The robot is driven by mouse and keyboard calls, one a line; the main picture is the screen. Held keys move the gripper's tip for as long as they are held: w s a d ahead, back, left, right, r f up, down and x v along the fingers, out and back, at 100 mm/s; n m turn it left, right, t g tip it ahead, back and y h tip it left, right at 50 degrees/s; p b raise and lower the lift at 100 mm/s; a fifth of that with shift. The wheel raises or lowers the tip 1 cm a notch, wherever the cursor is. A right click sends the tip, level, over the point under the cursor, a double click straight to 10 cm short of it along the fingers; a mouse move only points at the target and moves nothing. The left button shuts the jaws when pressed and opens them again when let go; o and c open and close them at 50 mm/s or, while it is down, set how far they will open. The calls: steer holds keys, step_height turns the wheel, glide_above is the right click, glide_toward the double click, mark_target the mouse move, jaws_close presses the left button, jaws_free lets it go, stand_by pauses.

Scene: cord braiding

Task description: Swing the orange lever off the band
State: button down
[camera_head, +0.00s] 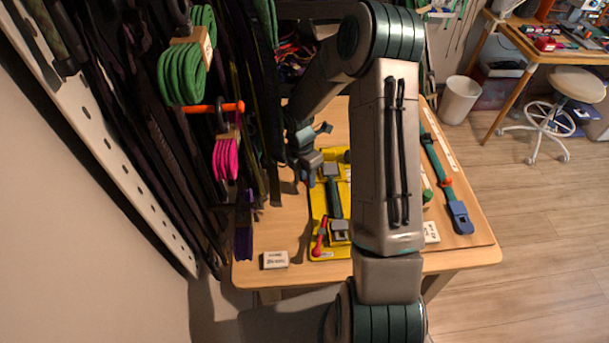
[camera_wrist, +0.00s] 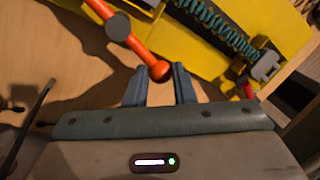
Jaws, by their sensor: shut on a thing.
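The orange lever (camera_wrist: 140,52) shows in the wrist view, with a grey round pivot (camera_wrist: 118,28) and a ball end. My gripper (camera_wrist: 160,84) has its two fingers on either side of the ball end and is shut on it. The dark green band (camera_wrist: 222,25) lies along the yellow fixture (camera_wrist: 195,58), apart from the ball end. In the head view, the band (camera_head: 334,197) runs between two clamps on the fixture (camera_head: 317,200). My gripper (camera_head: 306,172) is at the fixture's upper left there, and the orange lever is not clear behind it.
A red lever (camera_head: 319,243) sits at the fixture's near end. A white label block (camera_head: 275,260) lies on the wooden table (camera_head: 300,275). A blue-ended strap (camera_head: 459,213) lies on the right. Hanging cords (camera_head: 187,70) crowd the left, with an orange peg (camera_head: 215,107).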

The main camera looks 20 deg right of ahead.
steer(key=shift+d, duration=0.35)
steer(key=c, duration=1.2)
jaws_free()
steer(key=shift+d, duration=0.1)
steer(key=shift+a+r, duration=0.1)
steer(key=shift+a, duration=0.2)
step_height(320, 180, up, 13)
steer(key=w+a, duration=0.1)
steer(key=w, duration=0.1)
steer(key=shift+w+r+b, duration=0.2)
steer(key=shift+b, duration=0.1)
